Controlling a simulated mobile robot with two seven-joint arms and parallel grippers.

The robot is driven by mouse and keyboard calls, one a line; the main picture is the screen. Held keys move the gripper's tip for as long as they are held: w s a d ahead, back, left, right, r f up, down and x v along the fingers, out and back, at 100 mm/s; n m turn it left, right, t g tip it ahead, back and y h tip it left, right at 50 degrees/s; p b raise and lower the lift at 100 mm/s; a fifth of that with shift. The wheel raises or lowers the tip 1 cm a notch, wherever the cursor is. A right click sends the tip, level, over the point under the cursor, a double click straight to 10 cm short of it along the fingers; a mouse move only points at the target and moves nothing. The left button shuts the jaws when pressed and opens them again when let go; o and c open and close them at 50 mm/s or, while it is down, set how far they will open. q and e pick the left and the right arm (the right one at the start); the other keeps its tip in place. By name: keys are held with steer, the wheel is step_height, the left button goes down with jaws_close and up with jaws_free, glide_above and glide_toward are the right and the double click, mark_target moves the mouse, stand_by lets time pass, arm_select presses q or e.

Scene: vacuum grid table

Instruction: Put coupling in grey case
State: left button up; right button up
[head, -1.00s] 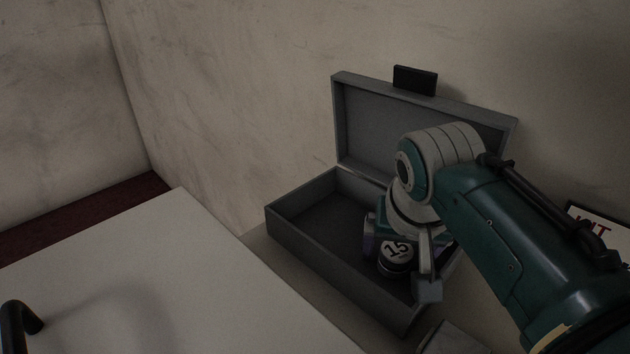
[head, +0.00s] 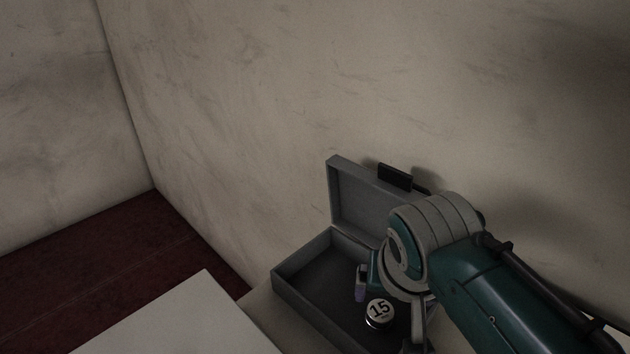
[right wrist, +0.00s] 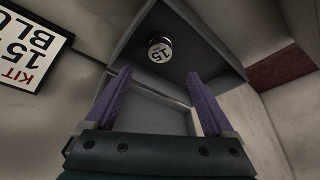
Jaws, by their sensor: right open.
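The coupling (head: 380,313) is a short round piece with a pale top marked 15. It lies inside the open grey case (head: 300,257), on its floor, and shows there in the right wrist view (right wrist: 160,49) too. My right gripper (head: 388,321) is open, with its purple fingers spread over the case. In the right wrist view the gripper (right wrist: 158,76) is empty, and the coupling sits beyond the fingertips, apart from them. The case's front right part is hidden by my right arm and the picture's edge. My left gripper is not in view.
A white surface (head: 185,322) lies left of the case. A sign reading KIT 15 (right wrist: 30,48) shows in the right wrist view. The dark red floor (head: 140,245) is clear.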

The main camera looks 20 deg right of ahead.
steer(key=s+a+r+n+y, duration=0.1)
steer(key=s+r+n, duration=0.3)
steer(key=s, duration=0.4)
steer(key=s+a+r+n+y, duration=0.1)
steer(key=s+a+r+n, duration=0.2)
steer(key=s+r, duration=0.3)
steer(key=s+n, duration=0.1)
steer(key=s, duration=0.1)
steer(key=shift+s+r+n+y, duration=0.3)
steer(key=shift+s+n+y, duration=0.1)
steer(key=shift+a, duration=0.1)
